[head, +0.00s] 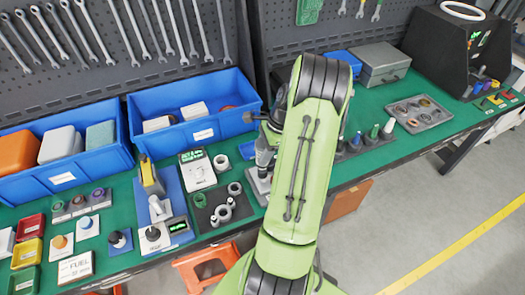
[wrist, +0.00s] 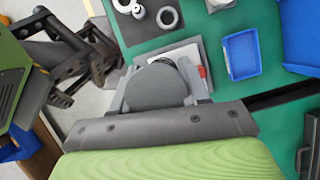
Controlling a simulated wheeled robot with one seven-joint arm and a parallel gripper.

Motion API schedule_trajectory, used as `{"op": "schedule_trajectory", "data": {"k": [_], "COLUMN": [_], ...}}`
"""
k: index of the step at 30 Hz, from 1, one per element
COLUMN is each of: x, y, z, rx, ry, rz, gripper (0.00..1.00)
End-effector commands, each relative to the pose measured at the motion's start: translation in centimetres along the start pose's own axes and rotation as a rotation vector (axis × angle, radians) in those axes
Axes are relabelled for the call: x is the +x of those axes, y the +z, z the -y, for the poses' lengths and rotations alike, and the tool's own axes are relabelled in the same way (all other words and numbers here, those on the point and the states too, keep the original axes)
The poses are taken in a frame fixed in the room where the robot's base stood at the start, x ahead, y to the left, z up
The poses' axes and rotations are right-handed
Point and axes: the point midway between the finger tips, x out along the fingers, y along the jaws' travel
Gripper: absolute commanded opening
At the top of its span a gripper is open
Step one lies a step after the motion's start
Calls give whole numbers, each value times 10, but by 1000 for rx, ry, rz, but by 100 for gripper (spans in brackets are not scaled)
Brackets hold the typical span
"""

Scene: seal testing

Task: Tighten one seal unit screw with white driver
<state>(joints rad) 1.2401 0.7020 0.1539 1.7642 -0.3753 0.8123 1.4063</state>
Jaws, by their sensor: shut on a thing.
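My gripper (wrist: 158,76) shows in the wrist view, its light grey fingers on either side of a dark grey rounded piece (wrist: 155,90). The gripper is shut on this piece; I cannot tell whether it is part of a driver. A pale plate with a red part (wrist: 203,72) lies just beyond it. In the head view my green arm hides most of the gripper. A grey fixture (head: 262,184) stands beside the arm, partly covered. A white-handled tool (head: 388,128) stands in the rack right of the arm. The screw is not visible.
Two blue bins (head: 195,112) stand at the back left. A dark mat with rings (head: 222,208) lies left of the arm. A grey tray of rings (head: 421,113), a grey box (head: 381,65) and a black cabinet (head: 443,48) are at the right. Green bench shows between them.

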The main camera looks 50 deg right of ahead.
Motion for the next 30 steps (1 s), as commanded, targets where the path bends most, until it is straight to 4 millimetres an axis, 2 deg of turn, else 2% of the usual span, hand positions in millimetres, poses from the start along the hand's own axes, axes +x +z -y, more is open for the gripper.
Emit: {"op": "schedule_trajectory", "data": {"k": [5, 22, 30], "x": [-5, -46, -46], "y": [2, 19, 19], "z": [0, 0, 0], "rx": [0, 0, 0], "ry": [0, 0, 0], "rz": [0, 0, 0], "gripper": [8, 8, 8]}}
